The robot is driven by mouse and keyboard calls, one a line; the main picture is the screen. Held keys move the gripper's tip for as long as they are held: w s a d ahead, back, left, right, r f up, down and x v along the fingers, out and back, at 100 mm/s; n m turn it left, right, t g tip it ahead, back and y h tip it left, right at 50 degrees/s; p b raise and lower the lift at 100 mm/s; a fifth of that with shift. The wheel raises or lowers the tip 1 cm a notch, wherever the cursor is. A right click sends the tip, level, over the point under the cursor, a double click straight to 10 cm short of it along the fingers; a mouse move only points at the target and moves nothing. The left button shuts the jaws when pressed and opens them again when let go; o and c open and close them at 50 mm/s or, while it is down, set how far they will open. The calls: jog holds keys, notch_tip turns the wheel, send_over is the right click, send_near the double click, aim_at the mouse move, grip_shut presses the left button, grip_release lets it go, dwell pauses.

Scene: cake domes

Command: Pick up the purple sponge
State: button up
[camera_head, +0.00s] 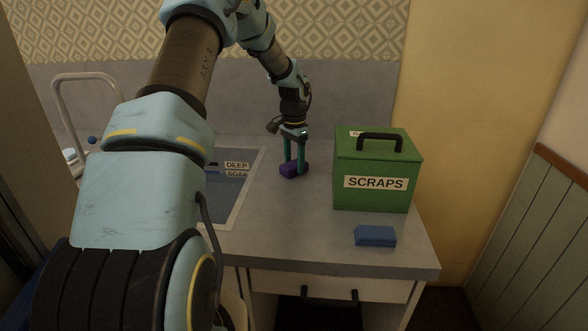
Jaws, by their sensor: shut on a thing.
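The purple sponge (290,171) is a small dark purple block on the grey counter, between the sink and the green box. My gripper (296,168) points down over it with its teal fingers on either side of it. The fingers are shut on the sponge. The sponge appears to be at or very near the counter surface; I cannot tell whether it touches it.
A green box labelled SCRAPS (378,170) with a black handle stands right of the gripper. A blue sponge-like block (375,235) lies in front of it. The sink labelled DEEP SOAK (235,200) is at left, partly hidden by my arm. The counter front centre is clear.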

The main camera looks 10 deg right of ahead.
aim_at(294, 164)
grip_shut()
notch_tip(294, 164, up, 10)
jog(key=b, duration=0.2)
jog(key=shift+b, duration=0.4)
grip_release()
jog(key=c, duration=0.6)
jog(key=shift+s, duration=0.1)
